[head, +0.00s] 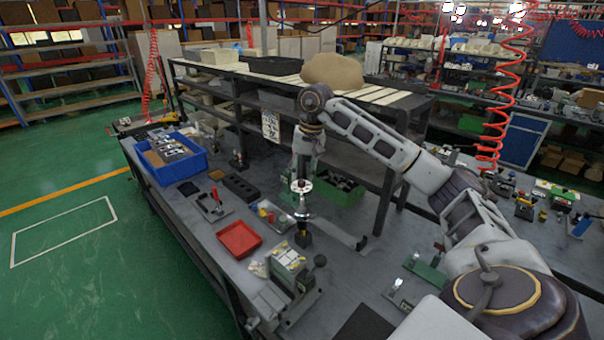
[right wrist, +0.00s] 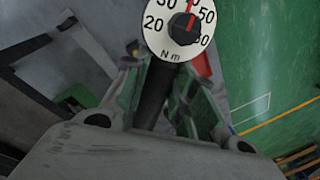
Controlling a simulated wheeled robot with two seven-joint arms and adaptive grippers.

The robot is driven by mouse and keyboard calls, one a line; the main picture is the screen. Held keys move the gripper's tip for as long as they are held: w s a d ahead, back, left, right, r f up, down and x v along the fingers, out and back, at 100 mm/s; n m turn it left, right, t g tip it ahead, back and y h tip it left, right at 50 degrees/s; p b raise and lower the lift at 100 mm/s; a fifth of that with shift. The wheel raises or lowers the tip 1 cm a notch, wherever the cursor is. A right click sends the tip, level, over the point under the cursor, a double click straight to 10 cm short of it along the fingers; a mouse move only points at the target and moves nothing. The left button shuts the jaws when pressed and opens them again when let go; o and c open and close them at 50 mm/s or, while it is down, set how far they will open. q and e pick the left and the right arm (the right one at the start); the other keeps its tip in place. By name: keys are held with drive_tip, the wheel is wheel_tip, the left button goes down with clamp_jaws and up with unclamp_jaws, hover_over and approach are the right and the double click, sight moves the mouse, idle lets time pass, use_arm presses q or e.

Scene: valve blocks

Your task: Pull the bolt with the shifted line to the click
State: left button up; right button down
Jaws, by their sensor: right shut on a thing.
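My right gripper (head: 303,172) is shut on a torque wrench (head: 301,187), whose round white dial faces up and whose dark lower part points down over the bench. In the right wrist view, the gripper's fingers (right wrist: 163,85) stand on both sides of the dark wrench shaft. The dial (right wrist: 160,28) is marked N m, and its red pointer lies between 30 and 50. A valve block (head: 287,256) sits in a fixture in front of the wrench. Its bolts and their lines are too small to tell. My left gripper is not in view.
A red tray (head: 239,240) and a blue bin (head: 165,168) of parts stand on the bench to the left. A grey bar (head: 345,236) lies right of the wrench. A dark shelf rack (head: 255,90) stands behind.

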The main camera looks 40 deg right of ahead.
drive_tip(key=shift+f+b, duration=1)
drive_tip(key=shift+f, duration=0.65)
drive_tip(key=shift+r, duration=0.2)
